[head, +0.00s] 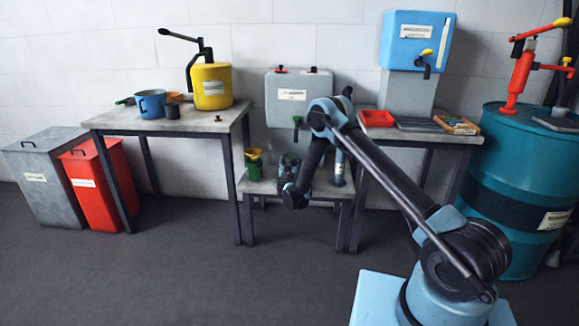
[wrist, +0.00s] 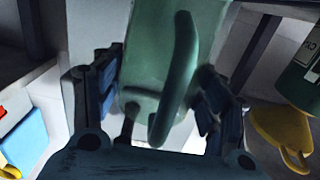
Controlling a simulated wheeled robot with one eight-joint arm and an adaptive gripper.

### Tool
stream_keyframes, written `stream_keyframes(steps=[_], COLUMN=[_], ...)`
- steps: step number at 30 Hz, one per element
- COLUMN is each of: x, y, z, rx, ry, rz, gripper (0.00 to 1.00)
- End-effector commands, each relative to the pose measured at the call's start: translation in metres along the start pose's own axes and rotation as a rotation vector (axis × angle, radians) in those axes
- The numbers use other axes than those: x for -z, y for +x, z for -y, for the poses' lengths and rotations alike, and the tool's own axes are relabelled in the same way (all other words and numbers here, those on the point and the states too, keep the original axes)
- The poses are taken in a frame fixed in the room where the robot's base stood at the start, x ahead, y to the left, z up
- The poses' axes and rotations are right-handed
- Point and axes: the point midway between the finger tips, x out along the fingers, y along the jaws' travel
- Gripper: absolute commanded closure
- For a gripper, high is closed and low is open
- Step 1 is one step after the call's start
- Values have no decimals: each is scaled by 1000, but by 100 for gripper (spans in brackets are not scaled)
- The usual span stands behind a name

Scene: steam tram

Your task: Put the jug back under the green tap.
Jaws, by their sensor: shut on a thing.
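A grey-green jug (wrist: 142,70) with a big curved handle fills the middle of the wrist view. My gripper (wrist: 155,92) is shut on it, one finger on each side of its body. In the head view my gripper (head: 290,172) is over the low bench (head: 318,188), and the jug is mostly hidden by it. The green tap (head: 297,121) is on the front of a grey tank (head: 291,94), above the gripper. I cannot tell whether the jug touches the bench or stands exactly below the tap.
A green can with a yellow funnel (head: 254,163) stands left of the gripper on the low bench, and a grey cylinder (head: 339,168) stands to the right. Taller tables (head: 170,122) flank the bench. A blue tank (head: 417,40) is at upper right. The floor in front is clear.

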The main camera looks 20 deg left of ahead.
Motion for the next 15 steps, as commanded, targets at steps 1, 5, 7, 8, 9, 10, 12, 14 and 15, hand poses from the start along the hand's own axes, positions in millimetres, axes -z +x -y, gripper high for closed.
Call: stream_keyframes(steps=[1,5,7,8,9,10,12,14,15], x=[-1,-2,-2,-2,-2,-2,-2,-1,-1], y=[0,-1,-1,-1,-1,-1,-2,-2,-2], z=[1,2,3,3,3,3,4,4,4], rx=[1,2,3,3,3,3,4,4,4], ry=[0,0,0,0,0,0,0,0,0], rz=[0,0,0,0,0,0,0,0,0], gripper=[76,20,13,13,13,13,13,13,13])
